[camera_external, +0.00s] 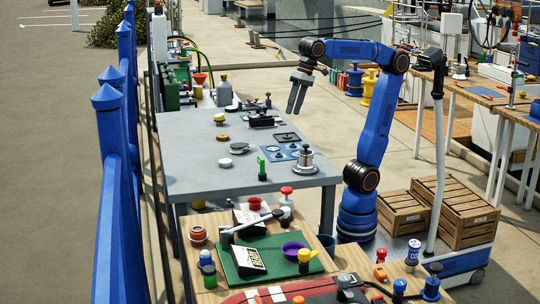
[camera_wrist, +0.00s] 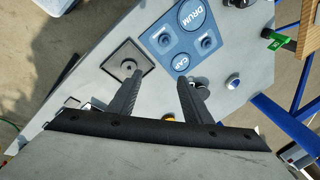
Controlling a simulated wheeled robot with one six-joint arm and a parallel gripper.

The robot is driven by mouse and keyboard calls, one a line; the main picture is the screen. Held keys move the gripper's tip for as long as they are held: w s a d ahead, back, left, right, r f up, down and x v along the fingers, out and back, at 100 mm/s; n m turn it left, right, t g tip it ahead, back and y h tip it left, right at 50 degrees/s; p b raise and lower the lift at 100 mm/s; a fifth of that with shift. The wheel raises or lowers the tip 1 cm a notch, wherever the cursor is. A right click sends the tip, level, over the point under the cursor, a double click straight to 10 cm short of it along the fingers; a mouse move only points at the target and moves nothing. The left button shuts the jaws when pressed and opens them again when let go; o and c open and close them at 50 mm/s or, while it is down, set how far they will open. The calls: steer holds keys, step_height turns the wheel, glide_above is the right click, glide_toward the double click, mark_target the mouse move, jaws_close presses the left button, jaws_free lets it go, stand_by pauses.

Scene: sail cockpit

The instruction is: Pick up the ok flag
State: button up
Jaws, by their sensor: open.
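A small green upright flag-like piece (camera_external: 262,164) on a dark base stands near the front edge of the grey table. It is the likeliest ok flag, but I cannot read any lettering on it. It also shows in the wrist view as a green piece (camera_wrist: 273,36) near the table's corner at the upper right. My gripper (camera_external: 295,107) is open and empty, pointing down above the table's right side, well behind and above the green piece. In the wrist view its two dark fingers (camera_wrist: 160,80) are spread apart, with the green piece far to their right.
A blue plate (camera_external: 280,152) marked DRUM and CAP in the wrist view lies near the green piece. A metal pot-like part (camera_external: 305,161) stands close to its right. A white puck (camera_external: 225,163) lies left.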

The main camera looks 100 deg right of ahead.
steer(key=w+a+r+m+g, duration=0.1)
steer(key=w+a+r+m, duration=0.1)
steer(key=w+a+r, duration=0.45)
steer(key=m+g+h, duration=0.1)
steer(key=m+g, duration=0.2)
steer(key=m, duration=0.4)
glide_above(262, 173)
steer(key=d, duration=0.1)
steer(key=f, duration=1.2)
steer(key=shift+s+f, duration=0.3)
steer(key=shift+s, duration=0.05)
steer(key=shift+w+a+f, duration=0.1)
steer(key=shift+w+f, duration=0.05)
steer(key=shift+f, duration=2.6)
